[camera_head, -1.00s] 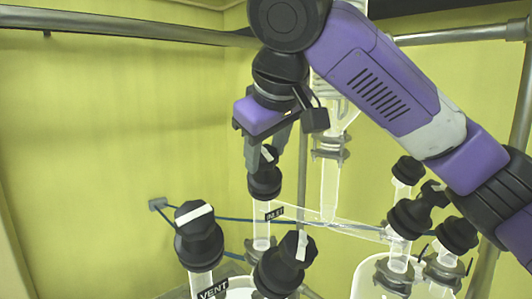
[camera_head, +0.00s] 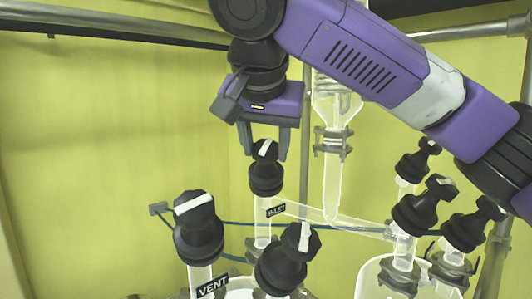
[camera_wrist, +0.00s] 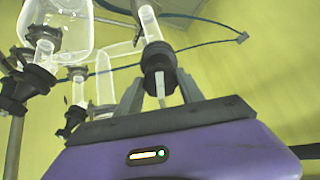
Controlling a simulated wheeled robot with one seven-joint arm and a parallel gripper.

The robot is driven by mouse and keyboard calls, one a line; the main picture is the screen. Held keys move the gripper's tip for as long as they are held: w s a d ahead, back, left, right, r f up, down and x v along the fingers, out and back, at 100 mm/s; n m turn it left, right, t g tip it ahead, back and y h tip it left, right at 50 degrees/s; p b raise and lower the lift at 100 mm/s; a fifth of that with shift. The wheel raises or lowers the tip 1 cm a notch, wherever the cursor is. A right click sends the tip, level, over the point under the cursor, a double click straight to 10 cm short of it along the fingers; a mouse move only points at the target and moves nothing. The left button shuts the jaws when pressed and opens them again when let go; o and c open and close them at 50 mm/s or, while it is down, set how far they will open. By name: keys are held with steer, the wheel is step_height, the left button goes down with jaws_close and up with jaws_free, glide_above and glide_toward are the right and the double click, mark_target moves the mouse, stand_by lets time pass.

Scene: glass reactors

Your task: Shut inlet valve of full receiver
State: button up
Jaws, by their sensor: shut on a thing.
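The inlet valve (camera_head: 266,178) has a black knob with a white stripe and stands upright on a glass neck beside a tag reading INLET (camera_head: 276,210). My gripper (camera_head: 264,152) points down with one finger on each side of this knob and is shut on it. In the wrist view the knob (camera_wrist: 158,62) sits between the two fingers, its white stripe pointing towards the gripper body. The receiver (camera_head: 238,284) below shows only its pale top edge; its fill level is hidden.
A black vent valve (camera_head: 198,230) with a VENT tag stands front left, and another black valve (camera_head: 288,262) stands close in front of the inlet valve. A glass tube (camera_head: 325,218) runs right to several black valves over a second vessel (camera_head: 370,275). The left side is free.

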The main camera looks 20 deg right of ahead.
steer(key=m+b, duration=0.1)
steer(key=m, duration=0.2)
steer(key=m+b, duration=0.2)
steer(key=m, duration=0.1)
steer(key=shift+f+g+h, duration=0.2)
steer(key=shift+g+h, duration=0.1)
steer(key=shift+h, duration=0.1)
steer(key=shift+w+a+r+m+g+b, duration=0.1)
steer(key=shift+m+g+b, duration=0.1)
steer(key=shift+m+b, duration=0.75)
steer(key=shift+r+m+g+b, duration=0.1)
steer(key=shift+m+g+b, duration=0.1)
steer(key=shift+m+b, duration=0.7)
steer(key=shift+m+p, duration=0.3)
steer(key=shift+m, duration=0.05)
steer(key=o, duration=1.4)
steer(key=shift+r, duration=0.1)
